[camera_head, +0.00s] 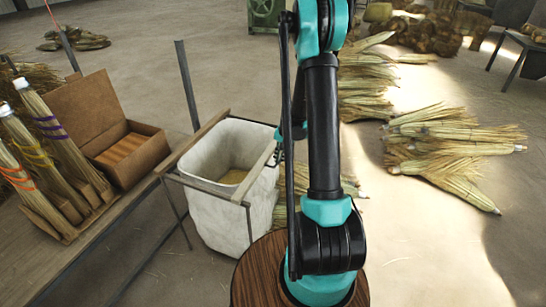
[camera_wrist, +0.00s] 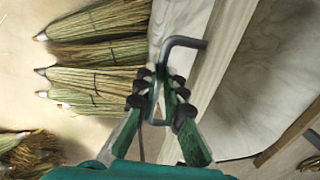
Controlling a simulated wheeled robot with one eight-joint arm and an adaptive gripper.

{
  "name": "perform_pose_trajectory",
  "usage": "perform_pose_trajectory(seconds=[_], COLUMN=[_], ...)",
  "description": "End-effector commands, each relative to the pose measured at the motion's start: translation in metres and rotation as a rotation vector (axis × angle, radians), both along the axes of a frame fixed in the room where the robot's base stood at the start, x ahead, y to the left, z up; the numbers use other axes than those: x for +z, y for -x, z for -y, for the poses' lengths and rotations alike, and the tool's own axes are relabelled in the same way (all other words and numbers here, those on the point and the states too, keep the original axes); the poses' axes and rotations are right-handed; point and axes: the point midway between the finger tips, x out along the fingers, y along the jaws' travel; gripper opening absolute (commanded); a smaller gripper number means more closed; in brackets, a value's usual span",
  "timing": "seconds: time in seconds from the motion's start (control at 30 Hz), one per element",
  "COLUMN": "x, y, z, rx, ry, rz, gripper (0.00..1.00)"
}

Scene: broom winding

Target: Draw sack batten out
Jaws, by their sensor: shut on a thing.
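The white sack (camera_head: 222,212) hangs open in a metal frame, with some straw-coloured stuff inside. A pale batten (camera_wrist: 222,58) runs along the sack's rim in the wrist view; in the head view it is the strip at the right rim (camera_head: 257,172). A bent grey metal handle (camera_wrist: 184,41) stands at the batten's side. My gripper (camera_wrist: 163,92) is shut on this handle, close beside the batten. The sack cloth (camera_wrist: 265,85) shows right of the batten. In the head view my arm hides most of the gripper. How the handle joins the batten cannot be told.
Another wooden strip (camera_head: 203,137) lies along the sack's left rim. A bench (camera_head: 70,255) on the left bears brooms (camera_head: 55,140) and an open brown box (camera_head: 128,148). Broom bundles (camera_head: 455,140) lie on the floor at right. The floor at lower right is clear.

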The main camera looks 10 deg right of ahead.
Motion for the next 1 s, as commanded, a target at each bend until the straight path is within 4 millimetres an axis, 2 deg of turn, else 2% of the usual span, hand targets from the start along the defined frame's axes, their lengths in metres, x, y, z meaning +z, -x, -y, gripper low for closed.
perform_pose_trajectory(seconds=[0.33,0.37,0.5,0.83,1.0], x=[0.000,0.000,0.000,0.001,0.014], y=[0.001,0.001,0.001,0.001,0.002], z=[0.001,0.001,0.001,0.001,0.003], rx=[0.000,0.000,0.000,0.000,-0.001], ry=[0.000,0.000,0.000,0.000,0.000], rz=[-0.001,-0.001,0.000,0.000,0.000], gripper=[0.00,0.13,0.30,0.31,0.31])
